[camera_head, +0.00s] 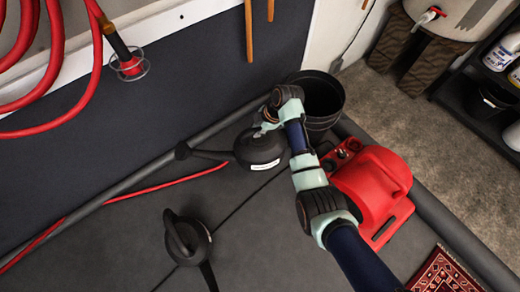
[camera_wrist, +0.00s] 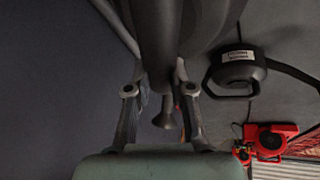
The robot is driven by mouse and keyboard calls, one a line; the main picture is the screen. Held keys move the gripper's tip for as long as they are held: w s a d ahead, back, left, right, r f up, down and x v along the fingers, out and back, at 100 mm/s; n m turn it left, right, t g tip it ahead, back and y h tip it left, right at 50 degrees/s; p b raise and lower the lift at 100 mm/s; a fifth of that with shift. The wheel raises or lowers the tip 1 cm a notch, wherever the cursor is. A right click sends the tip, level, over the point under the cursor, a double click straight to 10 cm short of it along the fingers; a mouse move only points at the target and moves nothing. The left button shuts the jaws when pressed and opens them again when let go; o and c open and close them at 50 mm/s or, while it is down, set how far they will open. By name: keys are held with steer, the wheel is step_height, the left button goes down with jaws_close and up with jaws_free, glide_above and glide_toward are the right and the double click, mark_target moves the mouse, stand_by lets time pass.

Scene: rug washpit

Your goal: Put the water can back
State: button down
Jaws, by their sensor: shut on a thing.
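A black watering can (camera_head: 258,155) with a white label and a long spout pointing left hangs near the blue-grey wall. My gripper (camera_head: 266,127) is shut on its upper part, likely the handle. I cannot tell its exact height above the floor. In the wrist view my gripper (camera_wrist: 160,112) has its fingers on either side of a dark part of the held can (camera_wrist: 158,45), with a flared end below. A second dark watering can (camera_head: 187,240) stands on the floor nearer the camera; a labelled can, likely this one, is in the wrist view (camera_wrist: 237,72).
A black bucket (camera_head: 322,95) stands just right of my gripper. A red machine (camera_head: 370,188) lies beside my arm. A red hose (camera_head: 150,190) runs over the floor along a grey edge pipe (camera_head: 110,195). A patterned rug (camera_head: 445,274) is at lower right. Grey floor is clear between the cans.

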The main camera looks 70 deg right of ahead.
step_height(320, 180, down, 19)
steer(key=b, duration=0.9)
steer(key=shift+f+b, duration=0.2)
steer(key=shift+b, duration=0.2)
steer(key=shift+r, duration=0.1)
steer(key=c, duration=1.4)
jaws_free()
steer(key=shift+f, duration=0.2)
steer(key=shift+c, duration=0.2)
steer(key=o, duration=0.4)
